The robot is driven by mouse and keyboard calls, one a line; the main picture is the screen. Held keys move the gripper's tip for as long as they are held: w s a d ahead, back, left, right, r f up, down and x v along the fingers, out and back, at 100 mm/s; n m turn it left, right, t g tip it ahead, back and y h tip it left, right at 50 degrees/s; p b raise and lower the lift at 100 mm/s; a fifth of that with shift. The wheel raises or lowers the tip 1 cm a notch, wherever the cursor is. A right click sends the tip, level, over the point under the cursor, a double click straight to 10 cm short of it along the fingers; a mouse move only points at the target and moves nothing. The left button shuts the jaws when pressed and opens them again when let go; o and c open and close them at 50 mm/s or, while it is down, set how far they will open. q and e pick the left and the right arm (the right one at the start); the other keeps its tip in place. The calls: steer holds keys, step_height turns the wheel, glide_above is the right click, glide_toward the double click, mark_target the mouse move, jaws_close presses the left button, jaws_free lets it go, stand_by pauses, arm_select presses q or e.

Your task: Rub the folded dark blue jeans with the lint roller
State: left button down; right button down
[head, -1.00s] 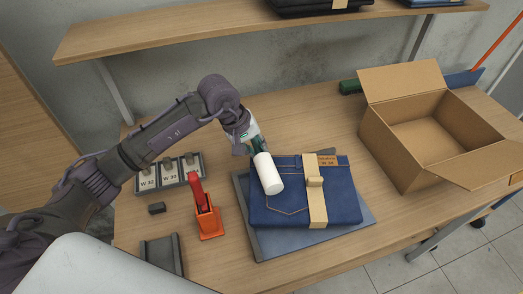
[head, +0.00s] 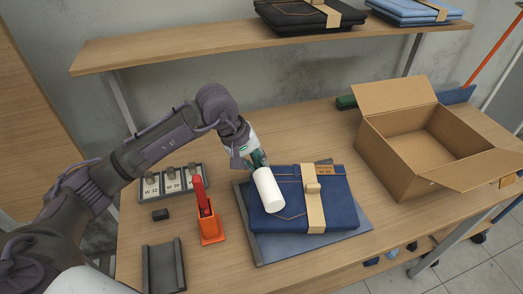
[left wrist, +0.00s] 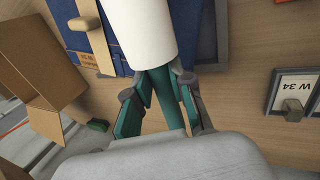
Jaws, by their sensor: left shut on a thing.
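The folded dark blue jeans (head: 281,221) lie on a grey board (head: 350,232) on the wooden table, with a tan paper band (head: 315,210) around them. My left gripper (head: 257,162) is shut on the lint roller's green handle. The lint roller's white cylinder (head: 268,190) is over the upper left part of the jeans; I cannot tell whether it touches them. In the left wrist view the white roller (left wrist: 142,30) sticks out beyond the green-lined fingers (left wrist: 160,100), and part of the jeans (left wrist: 78,38) shows behind it. My right gripper is not in view.
An open cardboard box (head: 425,150) stands right of the jeans. A shelf (head: 180,48) with folded jeans hangs above.

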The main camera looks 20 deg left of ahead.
arm_select(q)
steer(key=shift+r, duration=0.6)
step_height(320, 180, up, 2)
steer(key=shift+s+r+p, duration=0.1)
steer(key=shift+r+p, duration=0.15)
steer(key=shift+p, duration=0.35)
steer(key=shift+r, duration=0.45)
